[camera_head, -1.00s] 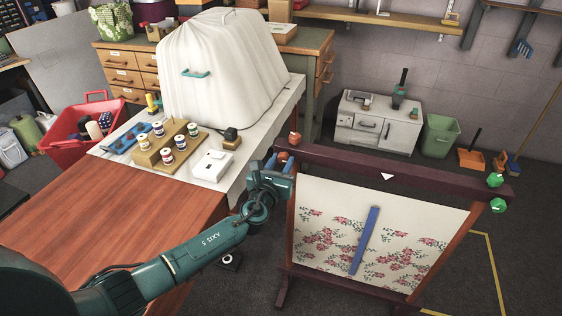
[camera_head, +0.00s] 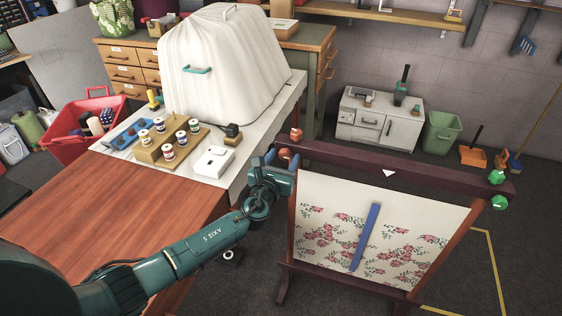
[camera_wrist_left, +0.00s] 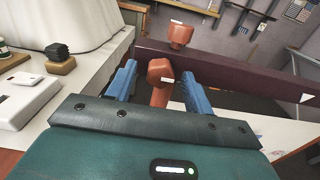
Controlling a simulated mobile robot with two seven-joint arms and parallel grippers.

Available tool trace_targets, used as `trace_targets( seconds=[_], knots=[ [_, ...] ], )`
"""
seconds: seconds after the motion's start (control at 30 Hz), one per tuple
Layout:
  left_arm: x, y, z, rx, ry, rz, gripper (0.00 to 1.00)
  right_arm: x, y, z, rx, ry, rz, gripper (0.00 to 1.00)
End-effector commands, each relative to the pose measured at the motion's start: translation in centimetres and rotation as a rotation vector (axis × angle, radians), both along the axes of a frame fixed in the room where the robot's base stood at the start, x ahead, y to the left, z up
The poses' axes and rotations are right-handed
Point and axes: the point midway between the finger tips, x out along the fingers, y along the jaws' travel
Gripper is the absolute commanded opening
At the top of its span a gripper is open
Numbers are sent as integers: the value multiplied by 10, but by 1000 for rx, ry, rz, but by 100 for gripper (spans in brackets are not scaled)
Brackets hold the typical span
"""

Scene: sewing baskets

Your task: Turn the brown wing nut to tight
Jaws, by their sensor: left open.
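Two orange-brown wing nuts are at the left end of the dark red top bar (camera_head: 400,168) of a fabric frame. The upper nut (camera_head: 296,134) stands above the bar, and the lower nut (camera_head: 285,154) is at its front side. My left gripper (camera_head: 273,158) is open at the lower nut. In the left wrist view, the lower nut (camera_wrist_left: 160,72) stands between the two blue fingers of the gripper (camera_wrist_left: 159,78), with gaps on both sides. The upper nut (camera_wrist_left: 180,36) is beyond it, outside the fingers. My right gripper is not in view.
Two green nuts (camera_head: 497,177) are at the bar's right end. Flowered fabric (camera_head: 330,235) with a blue strip (camera_head: 365,238) hangs below. A white-topped table (camera_head: 255,135) with thread spools and a covered machine (camera_head: 220,65) is left of the frame.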

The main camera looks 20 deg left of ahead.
Motion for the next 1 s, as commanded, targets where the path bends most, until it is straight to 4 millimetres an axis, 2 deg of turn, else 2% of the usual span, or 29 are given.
trace_targets(
  seconds=[0.17, 0.5, 0.7, 0.83, 1.0],
  knots=[
    [-14, 1, 0, 1, 1, 0, 52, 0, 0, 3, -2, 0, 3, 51],
    [-88, 3, -1, 0, 3, -2, 52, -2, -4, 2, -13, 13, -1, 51],
    [-120, 4, -1, 0, 2, 0, 52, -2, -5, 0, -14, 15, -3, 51],
    [-129, 5, -1, 1, 1, 0, 52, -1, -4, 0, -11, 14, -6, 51],
    [-132, 5, 0, 2, 0, 0, 52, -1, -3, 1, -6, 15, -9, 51]
  ],
)
